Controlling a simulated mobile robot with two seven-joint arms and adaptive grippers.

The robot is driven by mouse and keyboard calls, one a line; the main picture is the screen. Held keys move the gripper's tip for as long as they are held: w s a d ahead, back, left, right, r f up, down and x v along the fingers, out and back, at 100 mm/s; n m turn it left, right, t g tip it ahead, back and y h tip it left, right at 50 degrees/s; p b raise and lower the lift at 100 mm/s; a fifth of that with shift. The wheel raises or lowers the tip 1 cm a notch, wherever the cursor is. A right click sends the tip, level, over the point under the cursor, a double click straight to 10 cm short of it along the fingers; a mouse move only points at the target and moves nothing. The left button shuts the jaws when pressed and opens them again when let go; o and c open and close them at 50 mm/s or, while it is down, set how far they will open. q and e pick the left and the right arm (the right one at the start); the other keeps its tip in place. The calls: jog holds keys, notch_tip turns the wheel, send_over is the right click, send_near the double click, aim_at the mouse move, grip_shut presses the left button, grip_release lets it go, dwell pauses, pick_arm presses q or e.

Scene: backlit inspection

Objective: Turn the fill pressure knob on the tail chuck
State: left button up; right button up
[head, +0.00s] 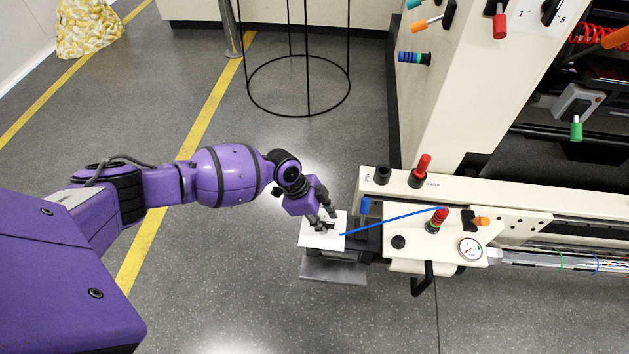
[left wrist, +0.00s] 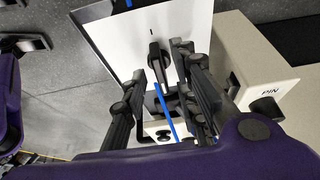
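A white plate (head: 310,239) at the left end of the bench carries a black lever-shaped knob, which shows in the left wrist view (left wrist: 157,58) under a small mark. No label naming fill pressure is readable, so I cannot tell whether this is the task's knob. My left gripper (head: 328,221) is over the plate and partly hides the knob in the head view. In the left wrist view its fingers (left wrist: 160,75) are spread, one on each side of the knob, with gaps visible; contact cannot be told. My right gripper is not in view.
A blue rod or line (head: 392,222) runs from the plate to a red-topped knob (head: 441,216). A pressure gauge (head: 470,249), a round black knob (head: 398,242) and a black handle (head: 422,280) are close by. A wire stand (head: 300,85) is behind; floor in front is clear.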

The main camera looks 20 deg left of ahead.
pick_arm(q)
jog(key=shift+w, duration=0.15)
grip_shut()
jog(key=shift+d, duration=0.1)
